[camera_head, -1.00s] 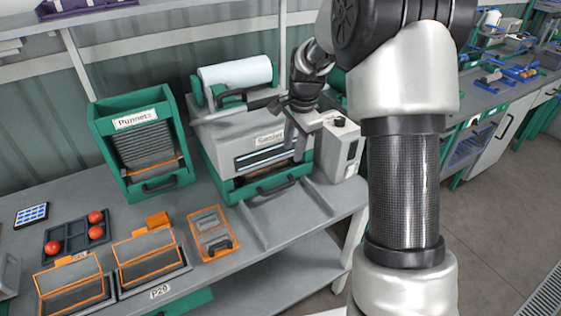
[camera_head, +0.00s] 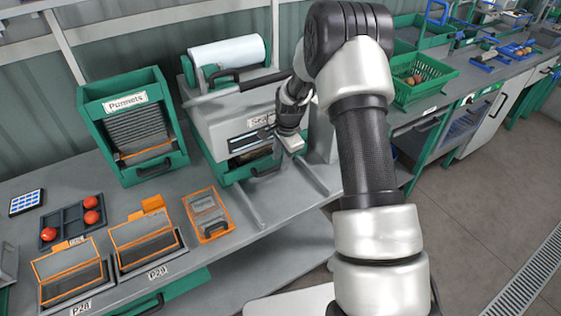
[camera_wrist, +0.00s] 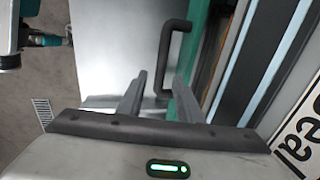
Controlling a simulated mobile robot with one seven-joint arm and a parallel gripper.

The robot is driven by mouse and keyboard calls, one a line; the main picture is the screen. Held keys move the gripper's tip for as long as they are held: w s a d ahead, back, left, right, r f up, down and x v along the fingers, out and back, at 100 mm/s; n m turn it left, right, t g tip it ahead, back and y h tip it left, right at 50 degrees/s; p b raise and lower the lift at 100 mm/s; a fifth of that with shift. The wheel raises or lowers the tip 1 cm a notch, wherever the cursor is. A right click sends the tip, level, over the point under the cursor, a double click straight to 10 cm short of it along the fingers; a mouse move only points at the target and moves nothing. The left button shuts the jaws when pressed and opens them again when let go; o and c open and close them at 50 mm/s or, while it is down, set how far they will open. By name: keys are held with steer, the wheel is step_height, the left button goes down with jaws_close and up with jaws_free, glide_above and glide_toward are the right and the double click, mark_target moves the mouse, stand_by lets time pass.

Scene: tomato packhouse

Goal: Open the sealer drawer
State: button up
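The sealer (camera_head: 225,118) is a grey machine with a green base and a white film roll on top. Its green drawer front (camera_head: 232,174) is low on the machine and appears shut. The dark drawer handle (camera_head: 264,168) is partly hidden by my gripper (camera_head: 292,146), which is low in front of the sealer's right side. In the wrist view my gripper (camera_wrist: 162,78) is open, and one end of the black handle (camera_wrist: 166,55) appears between its fingertips. I cannot tell whether they touch. The green drawer front (camera_wrist: 202,30) shows beside the handle.
The green punnet dispenser (camera_head: 122,97) stands left of the sealer. An orange-edged tray (camera_head: 208,214), other orange-framed trays and a dark tray with tomatoes (camera_head: 68,218) lie on the grey bench. Raised rails (camera_head: 245,207) run across the bench before the drawer.

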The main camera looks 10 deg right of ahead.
steer(key=shift+w+f, duration=0.2)
steer(key=shift+f, duration=0.7)
jaws_close()
steer(key=shift+s, duration=0.1)
